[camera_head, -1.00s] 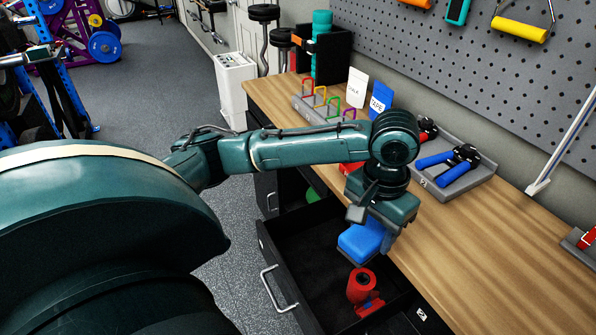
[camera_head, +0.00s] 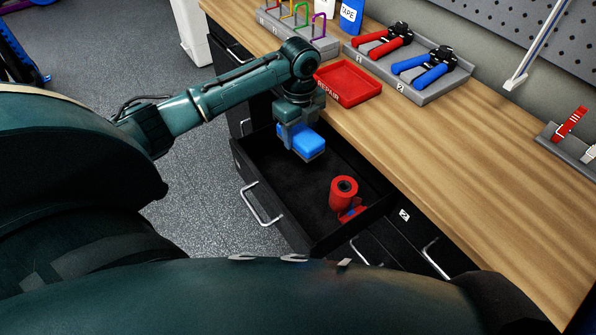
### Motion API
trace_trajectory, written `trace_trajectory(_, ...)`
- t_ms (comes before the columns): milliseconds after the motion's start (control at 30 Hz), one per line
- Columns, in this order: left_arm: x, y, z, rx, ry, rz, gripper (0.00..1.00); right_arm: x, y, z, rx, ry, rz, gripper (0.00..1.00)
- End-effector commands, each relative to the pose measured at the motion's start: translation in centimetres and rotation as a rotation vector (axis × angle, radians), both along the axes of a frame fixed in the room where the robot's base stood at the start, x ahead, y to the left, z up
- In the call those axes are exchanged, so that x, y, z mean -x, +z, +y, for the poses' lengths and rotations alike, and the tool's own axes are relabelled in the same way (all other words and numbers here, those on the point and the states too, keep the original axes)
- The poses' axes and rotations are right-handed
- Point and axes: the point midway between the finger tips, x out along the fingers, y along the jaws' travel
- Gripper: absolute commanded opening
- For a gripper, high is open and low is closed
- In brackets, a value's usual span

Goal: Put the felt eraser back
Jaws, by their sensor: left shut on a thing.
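The felt eraser is a blue block (camera_head: 306,144), seen just below my left gripper (camera_head: 300,135), which is shut on it. The gripper points down over the left part of an open black drawer (camera_head: 262,172). The block appears over the drawer's floor; whether it touches the floor I cannot tell. A red roll-shaped thing (camera_head: 342,191) stands in the same drawer, to the right of the block, with a small red and blue piece beside it. My right gripper is not in view.
The wooden bench top (camera_head: 430,135) borders the drawer. On it are a red REPAIR tray (camera_head: 348,80), a grey holder with red and blue handled tools (camera_head: 425,90), and a rack of coloured hooks (camera_head: 300,38). The drawer's middle has free room.

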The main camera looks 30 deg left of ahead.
Motion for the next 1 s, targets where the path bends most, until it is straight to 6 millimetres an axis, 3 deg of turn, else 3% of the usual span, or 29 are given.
trace_trajectory(167, -0.1, -1.5, 0.6, -0.002, -0.086, 0.004, 0.31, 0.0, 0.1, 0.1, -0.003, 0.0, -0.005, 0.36)
trace_trajectory(433, -0.1, -6.2, 0.6, -0.004, -0.092, 0.006, 0.31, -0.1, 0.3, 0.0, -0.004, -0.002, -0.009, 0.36)
trace_trajectory(667, -0.1, -8.0, 0.6, -0.003, -0.093, 0.005, 0.31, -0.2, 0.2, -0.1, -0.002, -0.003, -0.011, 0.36)
trace_trajectory(833, -0.1, -10.5, 0.6, -0.003, -0.091, 0.006, 0.31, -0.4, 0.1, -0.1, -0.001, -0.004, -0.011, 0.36)
trace_trajectory(1000, -0.1, -10.8, 0.6, -0.003, -0.093, 0.002, 0.31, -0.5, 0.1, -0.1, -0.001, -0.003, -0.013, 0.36)
